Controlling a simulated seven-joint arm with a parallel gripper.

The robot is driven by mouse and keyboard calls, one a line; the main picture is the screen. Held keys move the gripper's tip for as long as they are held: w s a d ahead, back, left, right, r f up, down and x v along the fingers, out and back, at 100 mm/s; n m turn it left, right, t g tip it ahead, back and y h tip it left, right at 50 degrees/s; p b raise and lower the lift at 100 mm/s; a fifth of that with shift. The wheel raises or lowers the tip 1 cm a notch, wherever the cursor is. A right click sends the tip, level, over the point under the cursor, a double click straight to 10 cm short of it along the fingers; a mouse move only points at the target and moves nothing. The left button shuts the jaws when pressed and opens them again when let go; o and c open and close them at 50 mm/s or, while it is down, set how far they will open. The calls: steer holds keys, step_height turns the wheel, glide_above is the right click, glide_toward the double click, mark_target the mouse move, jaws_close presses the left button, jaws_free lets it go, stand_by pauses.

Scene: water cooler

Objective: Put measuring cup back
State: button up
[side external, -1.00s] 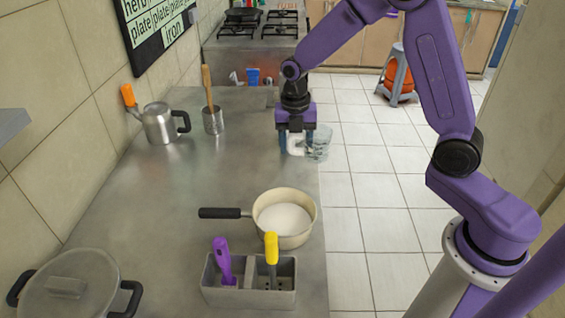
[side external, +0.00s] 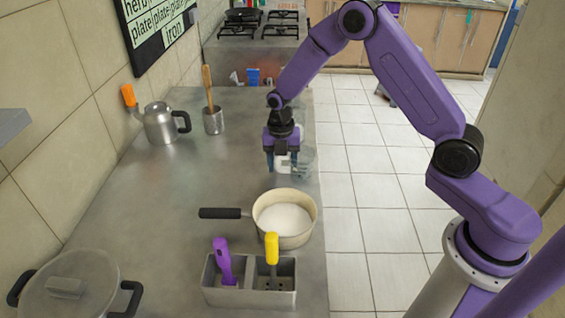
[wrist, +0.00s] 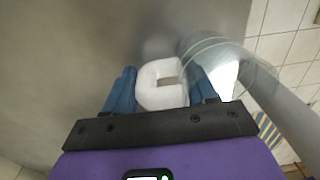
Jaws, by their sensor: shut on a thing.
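The clear measuring cup (side external: 306,160) has a white handle, which shows large in the wrist view (wrist: 157,92). My gripper (side external: 282,166) is shut on this handle, with a blue finger on either side of it. The cup body hangs to the right of the fingers, near the right edge of the metal counter (side external: 150,205). In the wrist view the transparent body (wrist: 218,62) is blurred by motion. I cannot tell the exact height of the cup above the counter.
A cream pot (side external: 285,238) with white contents stands just in front of my gripper. A divided grey holder (side external: 249,297) with purple and yellow utensils is nearer the camera. A kettle (side external: 160,126) and utensil cup (side external: 213,122) stand back left. The counter's middle left is clear.

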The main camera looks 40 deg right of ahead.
steer(key=shift+f, duration=0.15)
steer(key=o, duration=1.2)
steer(key=shift+c, duration=0.2)
step_height(320, 180, up, 12)
steer(key=shift+w+a+r, duration=0.15)
steer(key=shift+r, duration=0.05)
steer(key=s+a+r+m, duration=0.25)
steer(key=s+m, duration=0.25)
steer(key=s, duration=0.7)
steer(key=s+a+r+m, duration=0.1)
steer(key=s+r+m, duration=0.3)
steer(key=s, duration=0.9)
steer(key=s+d+f+m, duration=0.1)
steer(key=s+d+m, duration=0.1)
steer(key=s, duration=0.3)
steer(key=s+d+f+m, duration=0.1)
steer(key=s+m, duration=0.2)
steer(key=s, duration=0.2)
steer(key=shift+d+m+y, duration=0.3)
steer(key=shift+d, duration=0.1)
steer(key=shift+w+r, duration=0.1)
